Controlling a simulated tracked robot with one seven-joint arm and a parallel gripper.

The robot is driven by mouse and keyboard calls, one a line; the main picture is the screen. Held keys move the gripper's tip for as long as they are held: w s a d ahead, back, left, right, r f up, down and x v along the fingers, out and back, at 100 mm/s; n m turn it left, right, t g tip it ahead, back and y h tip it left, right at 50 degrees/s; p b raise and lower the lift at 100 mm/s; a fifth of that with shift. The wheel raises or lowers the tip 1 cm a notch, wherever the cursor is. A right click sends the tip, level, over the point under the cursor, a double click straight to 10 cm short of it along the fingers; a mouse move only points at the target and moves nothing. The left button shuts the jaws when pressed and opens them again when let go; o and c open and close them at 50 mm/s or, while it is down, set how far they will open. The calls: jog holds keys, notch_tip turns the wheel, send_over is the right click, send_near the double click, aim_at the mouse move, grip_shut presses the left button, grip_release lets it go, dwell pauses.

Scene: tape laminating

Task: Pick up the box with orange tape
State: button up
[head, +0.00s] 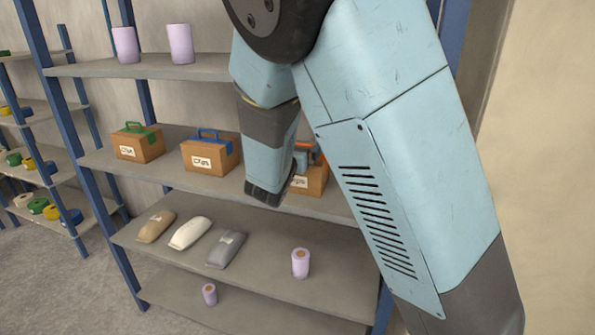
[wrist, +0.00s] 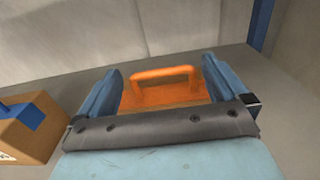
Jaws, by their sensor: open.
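The box with orange tape (head: 313,179) stands on the middle shelf at the right end of the row of boxes. In the head view my arm covers much of it. In the wrist view its orange handle and taped top (wrist: 165,88) show between the two fingers of my gripper (wrist: 160,88). The fingers are apart, one on each side of the handle. I cannot tell whether they touch the box. In the head view my gripper (head: 264,195) hangs in front of the shelf, beside the box.
A box with blue tape (head: 210,157) stands left of it, also at the wrist view's left edge (wrist: 28,130). A box with green tape (head: 138,145) is further left. The shelf below holds several bags (head: 190,233) and a lilac cylinder (head: 300,263). A blue post (wrist: 262,25) stands behind right.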

jog(key=shift+c, duration=0.4)
jog(key=c, duration=1.8)
